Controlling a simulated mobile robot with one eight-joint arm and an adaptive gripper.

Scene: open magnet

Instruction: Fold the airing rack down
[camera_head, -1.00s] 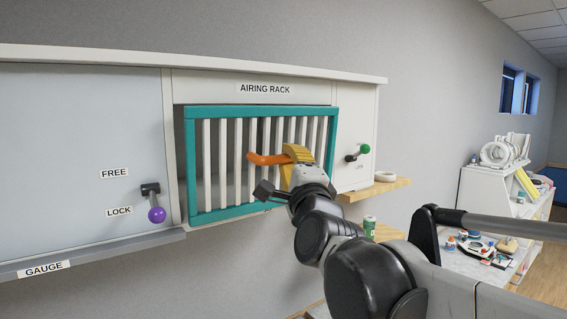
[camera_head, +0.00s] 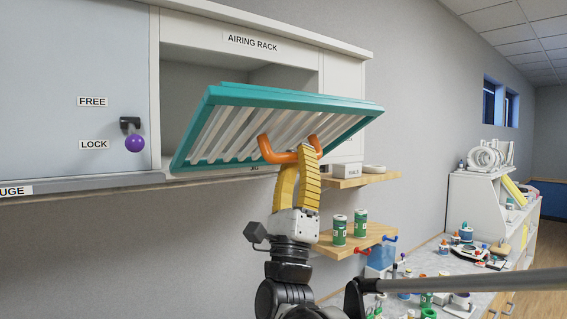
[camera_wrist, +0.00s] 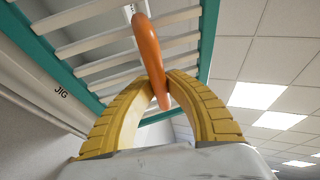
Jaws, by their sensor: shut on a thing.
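The airing rack (camera_head: 215,97) is a teal frame with white slats. It is tilted out and down from its opening in the wall cabinet, its far end standing out toward me. An orange handle (camera_head: 268,152) is fixed to its underside. My gripper (camera_head: 307,152), with yellow fingers, reaches up from below and is shut on the handle. In the wrist view the fingers (camera_wrist: 158,82) close around the orange bar (camera_wrist: 147,45), with the slats and teal frame above.
Small wooden shelves (camera_head: 355,240) with green cans (camera_head: 340,230) stand to the lower right. A cluttered bench (camera_head: 430,262) lies beyond. The recess behind the rack (camera_head: 190,85) looks empty.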

